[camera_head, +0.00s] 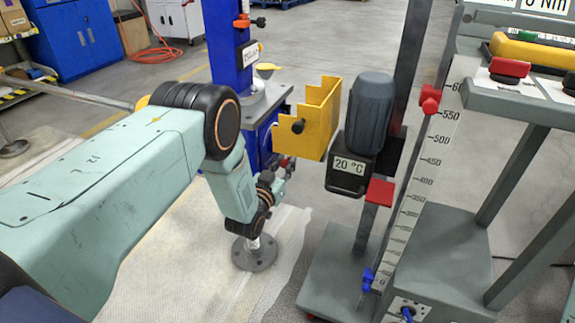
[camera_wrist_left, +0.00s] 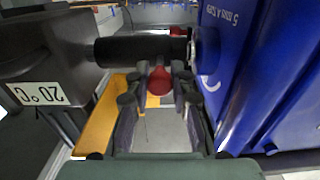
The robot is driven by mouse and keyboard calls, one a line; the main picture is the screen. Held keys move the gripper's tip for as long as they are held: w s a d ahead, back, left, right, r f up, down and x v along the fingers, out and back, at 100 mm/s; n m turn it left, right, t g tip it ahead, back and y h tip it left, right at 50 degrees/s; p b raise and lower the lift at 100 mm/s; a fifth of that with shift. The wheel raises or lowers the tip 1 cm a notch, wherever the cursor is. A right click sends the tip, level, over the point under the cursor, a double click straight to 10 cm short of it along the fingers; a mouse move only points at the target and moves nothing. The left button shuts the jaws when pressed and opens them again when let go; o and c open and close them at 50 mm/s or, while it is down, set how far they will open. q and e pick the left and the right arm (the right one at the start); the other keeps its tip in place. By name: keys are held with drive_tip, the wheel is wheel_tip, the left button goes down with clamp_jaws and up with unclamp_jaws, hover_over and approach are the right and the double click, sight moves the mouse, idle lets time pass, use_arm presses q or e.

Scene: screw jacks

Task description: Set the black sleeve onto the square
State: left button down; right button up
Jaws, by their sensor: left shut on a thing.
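A black cylinder (camera_wrist_left: 140,50), which looks like the black sleeve, lies across the upper part of the left wrist view. It spans from the dark grey unit marked 20 °C (camera_wrist_left: 45,50) to the blue jack column (camera_wrist_left: 245,60). A pale round end (camera_wrist_left: 193,50) shows at its column end; I cannot make out the square. My left gripper (camera_wrist_left: 159,86) is shut on a red knob (camera_wrist_left: 160,78) just below the cylinder in that view. In the head view this gripper (camera_head: 285,166) is beside the blue column, largely hidden by its own wrist. My right gripper is not seen.
A yellow bracket (camera_head: 320,115) stands close to the left gripper, beside the dark grey unit (camera_head: 372,105). A graduated scale post (camera_head: 425,190) and grey frame crowd the right. A round foot plate (camera_head: 255,253) is on the floor below my wrist.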

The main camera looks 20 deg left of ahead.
use_arm(q)
drive_tip(key=c, duration=1.1)
unclamp_jaws()
drive_tip(key=s, duration=1.2)
drive_tip(key=shift+a, duration=0.2)
